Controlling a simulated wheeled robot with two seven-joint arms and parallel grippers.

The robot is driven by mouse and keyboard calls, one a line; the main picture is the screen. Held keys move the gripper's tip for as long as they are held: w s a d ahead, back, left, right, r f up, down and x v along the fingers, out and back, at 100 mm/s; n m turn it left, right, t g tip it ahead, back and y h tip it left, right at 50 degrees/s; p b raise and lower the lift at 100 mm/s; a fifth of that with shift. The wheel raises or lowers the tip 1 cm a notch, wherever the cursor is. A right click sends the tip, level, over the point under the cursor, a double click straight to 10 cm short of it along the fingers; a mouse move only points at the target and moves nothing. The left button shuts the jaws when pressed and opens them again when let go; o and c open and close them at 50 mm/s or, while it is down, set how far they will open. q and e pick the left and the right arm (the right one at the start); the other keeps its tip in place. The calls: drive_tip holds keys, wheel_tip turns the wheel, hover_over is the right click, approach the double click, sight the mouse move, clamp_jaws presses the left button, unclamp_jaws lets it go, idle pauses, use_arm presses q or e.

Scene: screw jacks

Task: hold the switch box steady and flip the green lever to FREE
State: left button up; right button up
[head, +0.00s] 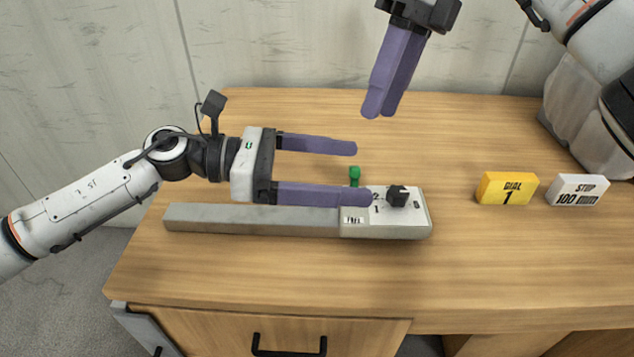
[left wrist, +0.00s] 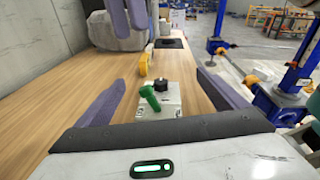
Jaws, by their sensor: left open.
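The switch box (head: 410,222) is a light grey panel at the right end of a long grey bar (head: 250,220) on the wooden table. It bears a black knob (head: 397,196) with marks 1 and 2. The green lever (head: 354,174) stands up at its back left edge; it also shows in the left wrist view (left wrist: 150,97). No FREE mark is readable. My left gripper (head: 361,172) is open, its fingers on either side of the lever, the near finger overlapping the box's top in view. Contact cannot be told. My right gripper (head: 381,111) hangs above and behind the box, fingers close together.
A yellow DIAL 1 block (head: 507,189) and a white STOP 100 block (head: 577,190) stand to the right of the box. The table (head: 300,265) is clear in front of the bar. A wall (head: 280,45) rises behind the table.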

sight(377, 204)
use_arm(q)
drive_tip(key=a+f+y, duration=0.1)
drive_tip(key=a+f+m+y, duration=0.1)
drive_tip(key=a+f+m+g, duration=0.1)
drive_tip(key=shift+w+f+y, duration=0.3)
drive_tip(key=shift+y, duration=0.1)
drive_tip(key=shift+d+f, duration=0.1)
drive_tip(key=shift+f, duration=0.1)
drive_tip(key=x, duration=0.9)
drive_tip(key=shift+d+f, duration=0.15)
drive_tip(key=shift+d, duration=0.2)
